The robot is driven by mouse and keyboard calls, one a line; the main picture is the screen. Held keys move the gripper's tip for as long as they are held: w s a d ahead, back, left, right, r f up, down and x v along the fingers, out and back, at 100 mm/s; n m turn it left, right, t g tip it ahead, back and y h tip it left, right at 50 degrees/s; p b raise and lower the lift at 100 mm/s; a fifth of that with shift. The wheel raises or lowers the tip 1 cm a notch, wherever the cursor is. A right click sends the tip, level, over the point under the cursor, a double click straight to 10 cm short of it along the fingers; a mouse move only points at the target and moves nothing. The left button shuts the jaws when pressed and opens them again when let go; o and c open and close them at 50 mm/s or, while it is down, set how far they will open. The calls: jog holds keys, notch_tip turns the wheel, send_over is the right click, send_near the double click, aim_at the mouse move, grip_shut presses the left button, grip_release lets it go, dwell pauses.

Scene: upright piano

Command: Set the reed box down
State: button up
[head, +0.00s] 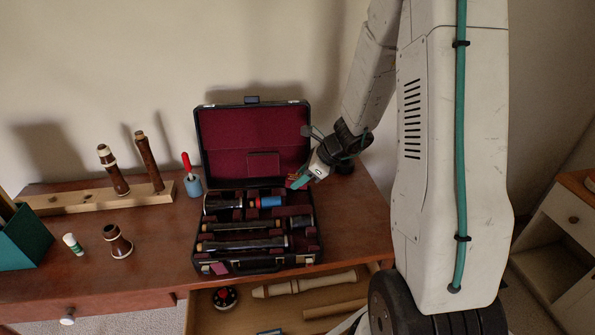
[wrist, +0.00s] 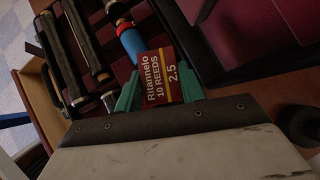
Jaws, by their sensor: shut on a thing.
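The reed box (wrist: 158,72) is dark red with a yellow stripe and white lettering, "Ritannelo 10 REEDS 2.5". My gripper (head: 299,181) is shut on it, with a teal finger on each side in the wrist view. In the head view the box is mostly hidden by the fingers. My gripper is over the right side of the open instrument case (head: 216,268), near the lid hinge. I cannot tell whether the box touches the case.
The case holds dark instrument joints (head: 243,243) and a blue-and-red item (head: 269,202). Its raised lid (head: 250,130) stands behind. On the table (head: 150,238) are a wooden peg rack (head: 80,200), a blue pot (head: 193,186) and a teal box (head: 22,240). An open drawer (head: 285,318) lies below.

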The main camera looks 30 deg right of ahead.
aim_at(293, 201)
jog(key=shift+f, duration=2.9)
jog(key=shift+f, duration=0.55)
jog(key=o, duration=1.1)
jog(key=shift+s, duration=0.1)
